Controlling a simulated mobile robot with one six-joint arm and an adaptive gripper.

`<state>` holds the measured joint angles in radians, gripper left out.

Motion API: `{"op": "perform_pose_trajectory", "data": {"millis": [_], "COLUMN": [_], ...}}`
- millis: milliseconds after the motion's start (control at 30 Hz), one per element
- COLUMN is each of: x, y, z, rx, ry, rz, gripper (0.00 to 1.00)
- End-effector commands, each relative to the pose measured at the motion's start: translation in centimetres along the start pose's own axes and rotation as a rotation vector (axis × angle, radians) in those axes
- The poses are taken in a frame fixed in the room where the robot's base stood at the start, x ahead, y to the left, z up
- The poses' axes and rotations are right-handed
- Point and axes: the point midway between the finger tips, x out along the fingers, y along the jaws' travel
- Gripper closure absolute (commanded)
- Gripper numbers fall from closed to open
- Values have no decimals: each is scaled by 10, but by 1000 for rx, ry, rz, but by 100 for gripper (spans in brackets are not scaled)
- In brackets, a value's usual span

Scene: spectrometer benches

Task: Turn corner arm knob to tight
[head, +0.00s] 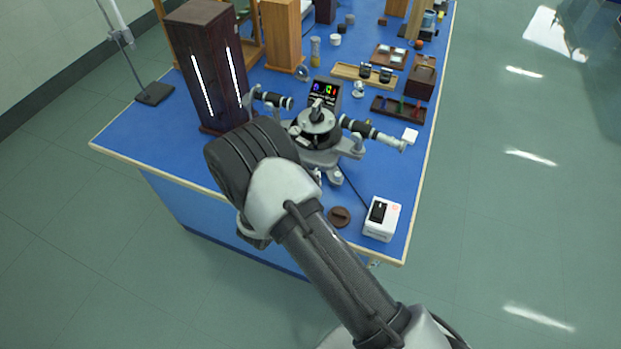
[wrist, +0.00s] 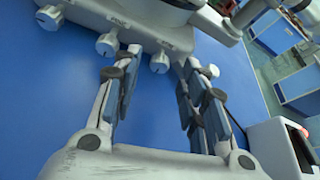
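The spectrometer (head: 316,152) stands on the blue bench near its front edge. Its light grey base (wrist: 135,25) crosses the top of the wrist view, with several round pale knobs along its edge. One knob (wrist: 160,62) sits by the base's right corner, between and just beyond my fingertips. Another knob (wrist: 107,45) is left of my left finger, and a further one (wrist: 48,17) is at the far left. Small dark labels mark the base but are too blurred to read. My gripper (wrist: 162,68) is open and empty. In the head view my arm hides it.
A white box with a dark panel (head: 382,218) stands at the bench's front right corner; it also shows right of my gripper in the wrist view (wrist: 283,145). A brown disc (head: 339,216) lies beside it. A tall dark lamp housing (head: 207,70) stands left of the spectrometer.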

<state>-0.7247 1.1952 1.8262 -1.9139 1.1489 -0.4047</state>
Motion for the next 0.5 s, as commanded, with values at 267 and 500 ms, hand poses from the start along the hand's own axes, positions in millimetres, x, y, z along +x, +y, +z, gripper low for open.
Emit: {"op": "perform_pose_trajectory", "data": {"millis": [267, 500], "x": [27, 29], "y": [0, 0], "z": [0, 0], "rx": [0, 0], "ry": [0, 0], "rz": [0, 0], "gripper": [61, 61]}}
